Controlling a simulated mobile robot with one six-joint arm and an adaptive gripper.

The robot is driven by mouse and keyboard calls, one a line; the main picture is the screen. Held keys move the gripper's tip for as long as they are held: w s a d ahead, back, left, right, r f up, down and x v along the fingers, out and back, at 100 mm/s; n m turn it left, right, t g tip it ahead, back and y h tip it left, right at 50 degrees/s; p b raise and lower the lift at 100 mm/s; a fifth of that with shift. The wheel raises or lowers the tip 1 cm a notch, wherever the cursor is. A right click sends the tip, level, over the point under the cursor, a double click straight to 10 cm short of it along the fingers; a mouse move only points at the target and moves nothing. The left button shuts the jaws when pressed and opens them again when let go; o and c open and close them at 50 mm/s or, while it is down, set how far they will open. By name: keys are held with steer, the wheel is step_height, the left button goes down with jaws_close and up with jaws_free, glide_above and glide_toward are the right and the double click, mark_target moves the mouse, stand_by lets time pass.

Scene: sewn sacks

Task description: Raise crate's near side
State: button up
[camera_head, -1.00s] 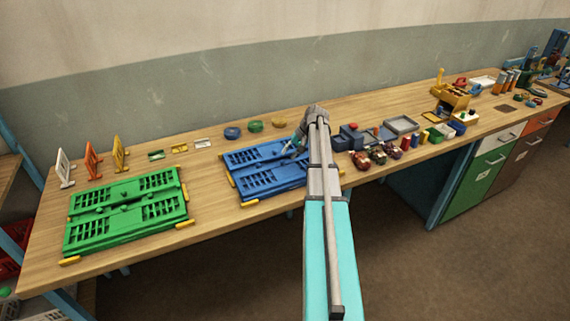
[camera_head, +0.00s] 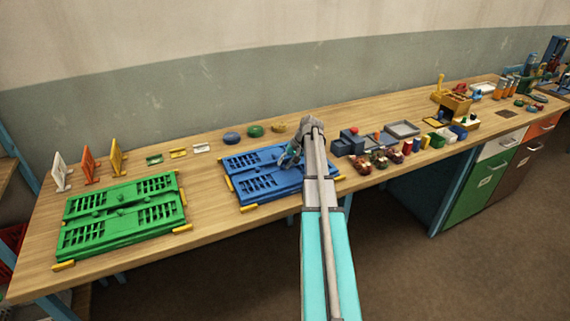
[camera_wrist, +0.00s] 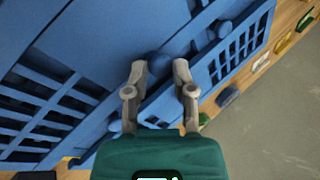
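Two folded-flat crates lie on the bench: a blue crate (camera_head: 244,183) in the middle and a green crate (camera_head: 118,228) at left. Both have slatted panels and small knobs. My gripper (camera_head: 285,161) is over the blue crate, reaching down toward it. In the wrist view, the two fingertips of my gripper (camera_wrist: 160,72) are spread apart, with a round blue knob (camera_wrist: 158,63) of the crate between them. I see a gap at the right finger; whether the left finger touches is unclear. My arm hides the crate's right part in the head view.
Yellow blocks (camera_head: 249,207) sit at the crates' corners. Behind stand pucks (camera_head: 232,137), small trays (camera_head: 178,152) and upright frames (camera_head: 117,157). Right of my arm are a blue bin (camera_head: 349,143), rolls and a grey tray (camera_head: 402,128). Bare bench lies between the crates.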

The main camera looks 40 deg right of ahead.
jaws_close()
